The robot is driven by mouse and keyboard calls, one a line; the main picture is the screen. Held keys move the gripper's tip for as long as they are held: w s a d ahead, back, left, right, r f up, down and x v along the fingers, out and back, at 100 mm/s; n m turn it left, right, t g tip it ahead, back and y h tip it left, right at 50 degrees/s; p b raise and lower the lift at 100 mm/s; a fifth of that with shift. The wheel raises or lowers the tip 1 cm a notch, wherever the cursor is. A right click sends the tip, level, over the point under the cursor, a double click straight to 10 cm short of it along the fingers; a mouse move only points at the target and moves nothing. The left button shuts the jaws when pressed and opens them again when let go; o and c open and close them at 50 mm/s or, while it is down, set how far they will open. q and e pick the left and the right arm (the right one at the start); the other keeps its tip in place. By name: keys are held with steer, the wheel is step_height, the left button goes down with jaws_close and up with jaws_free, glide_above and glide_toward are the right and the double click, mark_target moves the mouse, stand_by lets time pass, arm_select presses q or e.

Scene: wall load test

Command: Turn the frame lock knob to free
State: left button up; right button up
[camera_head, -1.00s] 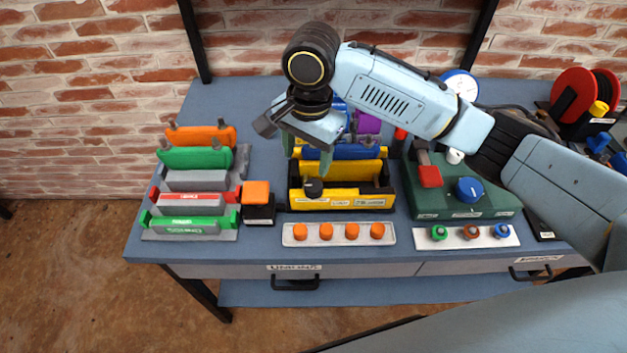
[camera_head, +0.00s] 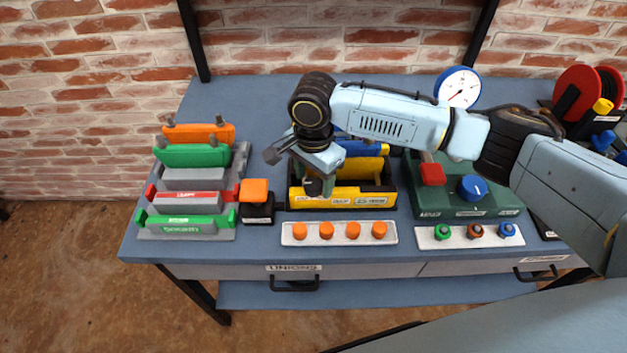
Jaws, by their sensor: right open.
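The frame lock knob (camera_head: 313,187) is a small black knob at the front left of the yellow frame (camera_head: 365,199), which has small white labels along its front. My right gripper (camera_head: 319,184) reaches in from the right and points down over the knob. Its fingers are open, and the knob shows between or just beside them; I cannot tell whether they touch it. The gripper hides part of the knob and the frame's left end. My left gripper is not in view.
Left of the frame are an orange block on a black base (camera_head: 254,191) and a grey rack (camera_head: 230,180) with coloured bars. A white strip with several orange knobs (camera_head: 316,240) lies in front. A green box (camera_head: 430,205) with a blue knob stands right, near a gauge (camera_head: 459,92).

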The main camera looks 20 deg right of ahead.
steer(key=shift+f, duration=0.5)
